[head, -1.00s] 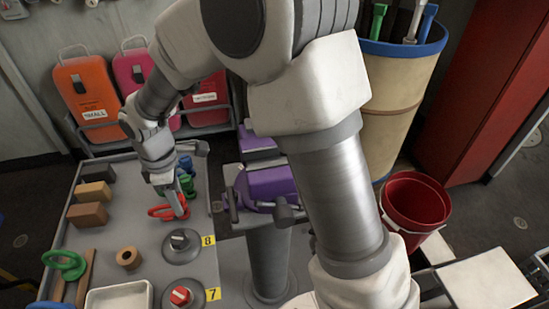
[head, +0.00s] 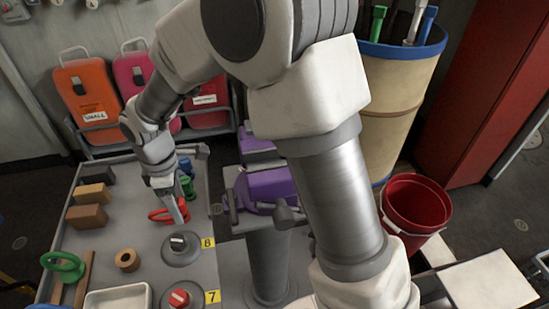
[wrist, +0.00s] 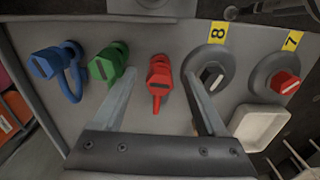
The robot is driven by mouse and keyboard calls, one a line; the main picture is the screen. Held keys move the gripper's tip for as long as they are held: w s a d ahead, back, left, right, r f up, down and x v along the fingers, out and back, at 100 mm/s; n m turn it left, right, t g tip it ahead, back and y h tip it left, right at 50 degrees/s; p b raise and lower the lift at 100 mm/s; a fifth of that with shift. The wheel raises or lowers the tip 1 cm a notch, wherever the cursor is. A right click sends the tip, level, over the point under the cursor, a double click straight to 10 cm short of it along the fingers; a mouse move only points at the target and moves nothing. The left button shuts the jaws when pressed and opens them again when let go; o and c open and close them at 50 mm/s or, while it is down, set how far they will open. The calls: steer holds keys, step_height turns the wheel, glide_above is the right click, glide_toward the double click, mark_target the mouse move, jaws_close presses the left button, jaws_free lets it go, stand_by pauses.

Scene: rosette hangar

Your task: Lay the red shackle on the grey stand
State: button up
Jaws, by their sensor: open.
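The red shackle (wrist: 160,82) lies on the grey table, beside the green shackle (wrist: 107,68) and the blue shackle (wrist: 57,68). My gripper (wrist: 160,76) is open, with one finger on each side of the red shackle in the wrist view. In the head view my gripper (head: 180,217) is low at the red shackle (head: 160,215) and partly hides it. I cannot tell whether the fingers touch it.
A white tray (head: 118,299) and a wooden ring (head: 127,260) are at the table's front. A purple vice (head: 268,187) on a grey column stands right of the table.

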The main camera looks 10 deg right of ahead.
step_height(320, 180, up, 17)
steer(key=p, duration=0.3)
steer(key=shift+r, duration=0.2)
steer(key=s+d+r+m+t+p, duration=0.1)
steer(key=s+d+r+m, duration=0.1)
steer(key=d+r+m, duration=0.3)
steer(key=s+d+r+m+t+p, duration=0.1)
steer(key=s+d+r+m, duration=0.1)
steer(key=d, duration=0.6)
steer(key=s+d+r+m+t+p, duration=0.2)
steer(key=s+d+m+t, duration=0.1)
steer(key=s+d+m, duration=0.7)
steer(key=shift+s+d+m+t, duration=0.2)
steer(key=shift+d+m+t, duration=0.1)
steer(key=shift+d, duration=0.65)
